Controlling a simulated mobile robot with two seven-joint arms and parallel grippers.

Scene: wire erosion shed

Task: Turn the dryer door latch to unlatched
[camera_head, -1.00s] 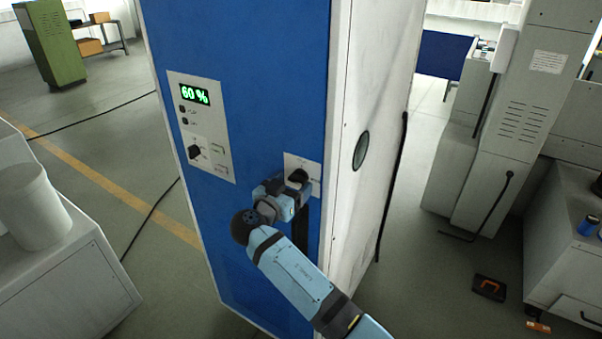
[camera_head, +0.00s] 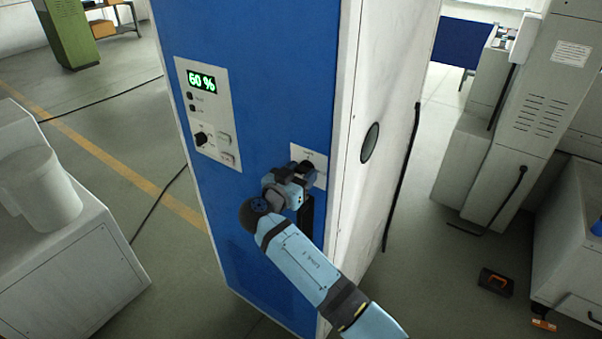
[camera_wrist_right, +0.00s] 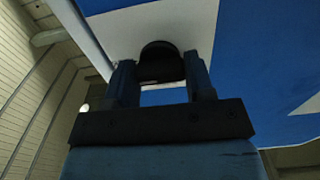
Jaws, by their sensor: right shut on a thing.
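The dryer is a tall cabinet with a blue front (camera_head: 262,90) and a white right side. Its door latch is a black knob on a small white plate (camera_head: 320,162) near the front's right edge. My right gripper (camera_head: 302,171) is at this plate and shut on the latch, mostly covering it in the head view. In the right wrist view the dark rounded latch (camera_wrist_right: 161,62) sits between the two fingers (camera_wrist_right: 161,82). The latch's exact angle is hard to tell. My left gripper is not in view.
A control panel (camera_head: 213,155) with a green "60 %" display, a dial and buttons is on the dryer front. A grey cabinet with a white bucket (camera_head: 40,188) stands at left. Grey machinery (camera_head: 520,110) stands at right. Open floor lies on both sides.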

